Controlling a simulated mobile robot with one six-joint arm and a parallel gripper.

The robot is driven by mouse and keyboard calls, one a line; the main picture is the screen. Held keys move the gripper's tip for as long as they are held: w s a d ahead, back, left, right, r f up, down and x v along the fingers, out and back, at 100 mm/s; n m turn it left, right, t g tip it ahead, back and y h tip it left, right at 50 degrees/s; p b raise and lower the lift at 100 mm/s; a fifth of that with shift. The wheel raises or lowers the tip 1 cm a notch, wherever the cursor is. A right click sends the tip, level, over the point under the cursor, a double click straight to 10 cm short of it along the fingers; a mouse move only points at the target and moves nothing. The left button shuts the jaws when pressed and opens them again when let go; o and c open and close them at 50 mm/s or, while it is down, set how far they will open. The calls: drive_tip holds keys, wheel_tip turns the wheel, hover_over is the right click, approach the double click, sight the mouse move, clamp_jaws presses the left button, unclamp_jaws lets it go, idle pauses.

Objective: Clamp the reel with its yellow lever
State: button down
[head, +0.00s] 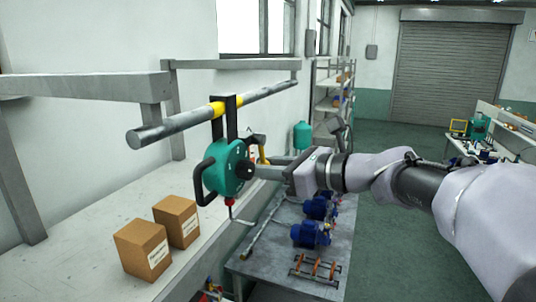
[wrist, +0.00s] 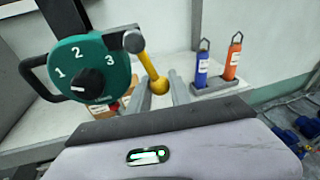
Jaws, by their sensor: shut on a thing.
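The teal reel (head: 217,177) hangs from a black bracket on a grey rail, with a black handle on its left. In the wrist view the reel (wrist: 70,58) shows the numbers 1, 2 and 3 around a black dial. Its yellow lever (wrist: 149,64) runs from a dark pivot at the reel's upper right down and right to a round yellow knob. In the head view the lever (head: 262,154) is partly hidden behind my gripper (head: 270,171). My gripper (wrist: 160,91) is shut on the lever's knob, one grey finger on each side.
Two cardboard boxes (head: 158,237) stand on the bench below the reel. The grey rail (head: 185,121) with yellow bands runs above. A lower table (head: 270,260) holds blue pumps. Blue and orange bottles (wrist: 203,65) stand in a grey holder beyond the fingers.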

drive_tip(key=shift+s+f, duration=0.15)
idle(0.4)
drive_tip(key=c, duration=1.2)
unclamp_jaws()
